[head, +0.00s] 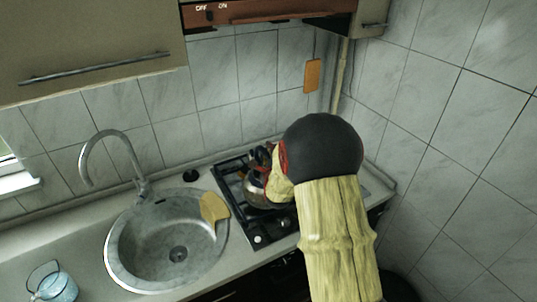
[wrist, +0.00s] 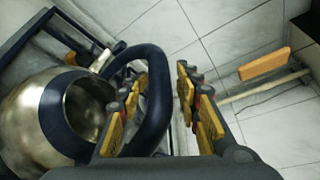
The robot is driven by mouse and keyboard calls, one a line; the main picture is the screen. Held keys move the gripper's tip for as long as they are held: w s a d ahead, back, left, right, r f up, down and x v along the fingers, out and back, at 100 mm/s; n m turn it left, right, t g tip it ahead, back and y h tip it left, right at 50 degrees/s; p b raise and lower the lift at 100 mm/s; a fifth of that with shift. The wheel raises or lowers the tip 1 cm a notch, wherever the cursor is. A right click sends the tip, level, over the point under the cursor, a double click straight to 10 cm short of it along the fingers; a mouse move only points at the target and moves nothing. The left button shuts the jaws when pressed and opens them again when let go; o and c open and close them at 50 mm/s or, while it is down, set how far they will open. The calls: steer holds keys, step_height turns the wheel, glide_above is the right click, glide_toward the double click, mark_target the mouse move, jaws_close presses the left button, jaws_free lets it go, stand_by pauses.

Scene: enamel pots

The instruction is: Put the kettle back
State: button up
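The kettle (head: 254,194) is shiny metal and stands on the gas stove (head: 230,180), partly hidden behind my arm in the head view. In the wrist view the kettle (wrist: 28,115) is on the left, with a dark blue rim around its opening and a dark blue arched handle (wrist: 158,95). My gripper (wrist: 163,78) is open. One side of the handle shows between its two fingers, closer to the left finger; I cannot tell whether they touch. In the head view my gripper is mostly hidden by my arm at the kettle.
A round sink (head: 130,255) with a tall faucet (head: 110,150) is left of the stove, with a wooden board or spatula (head: 213,210) on its rim. The tiled walls are close behind and right; a hood (head: 260,12) hangs above.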

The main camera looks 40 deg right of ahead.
steer(key=shift+r, duration=0.1)
steer(key=r+p+v, duration=0.1)
steer(key=p+v, duration=0.1)
steer(key=v, duration=1)
steer(key=a+r+n+g+y, duration=0.1)
steer(key=a+r+n+y, duration=0.2)
steer(key=a+n, duration=0.5)
steer(key=a+r+n+g+y, duration=0.1)
steer(key=a+r+n+y, duration=0.25)
steer(key=a+n, duration=0.45)
steer(key=s+a+r+n+g+y, duration=0.1)
steer(key=s+a+r+n+g, duration=0.1)
steer(key=s+a+n, duration=0.5)
steer(key=s+a+r+n+g+y, duration=0.1)
steer(key=s+a+n, duration=0.6)
steer(key=s, duration=0.7)
steer(key=shift+a+r+n+g+y, duration=0.25)
steer(key=shift+r+n+g+y, duration=0.15)
steer(key=shift+n+g, duration=0.45)
